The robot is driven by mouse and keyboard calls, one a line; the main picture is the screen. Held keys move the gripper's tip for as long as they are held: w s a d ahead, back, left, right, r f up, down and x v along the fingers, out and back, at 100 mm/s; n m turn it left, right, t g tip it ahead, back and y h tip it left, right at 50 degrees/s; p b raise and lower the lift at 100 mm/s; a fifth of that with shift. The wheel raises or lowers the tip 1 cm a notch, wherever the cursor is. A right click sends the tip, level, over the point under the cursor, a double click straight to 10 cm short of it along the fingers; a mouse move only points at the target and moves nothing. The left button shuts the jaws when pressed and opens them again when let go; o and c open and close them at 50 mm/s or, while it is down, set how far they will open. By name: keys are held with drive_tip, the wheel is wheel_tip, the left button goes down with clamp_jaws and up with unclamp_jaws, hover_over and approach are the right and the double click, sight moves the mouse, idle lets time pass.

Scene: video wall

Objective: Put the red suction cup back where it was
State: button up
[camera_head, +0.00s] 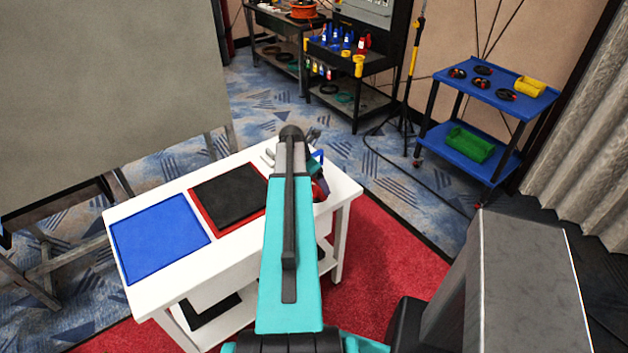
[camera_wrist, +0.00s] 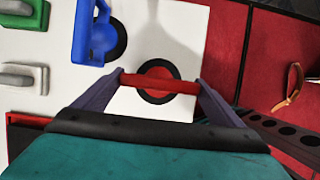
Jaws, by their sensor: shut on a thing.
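The red suction cup (camera_wrist: 158,72) has a red bar handle and a round black rubber pad. In the wrist view my gripper (camera_wrist: 160,84) is shut on it, with the handle spanning between the two fingers. The white table top shows beneath the cup; I cannot tell whether the pad touches it. In the head view the cup (camera_head: 320,189) is mostly hidden behind my arm, at the right end of the white table (camera_head: 346,187). A blue suction cup (camera_wrist: 92,35) stands beside it, up and left in the wrist view.
Grey-handled tools (camera_wrist: 15,80) and a green one (camera_wrist: 35,20) lie farther left. A black pad in a red tray (camera_head: 196,203) and a blue mat (camera_head: 160,236) cover the table's left. A tool rack (camera_head: 345,62) and blue cart (camera_head: 480,103) stand behind.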

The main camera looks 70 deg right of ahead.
drive_tip(key=o, duration=1.6)
drive_tip(key=shift+f, duration=0.1)
drive_tip(key=b+v, duration=0.2)
drive_tip(key=v, duration=1)
drive_tip(key=shift+b, duration=0.4)
drive_tip(key=shift+r, duration=0.25)
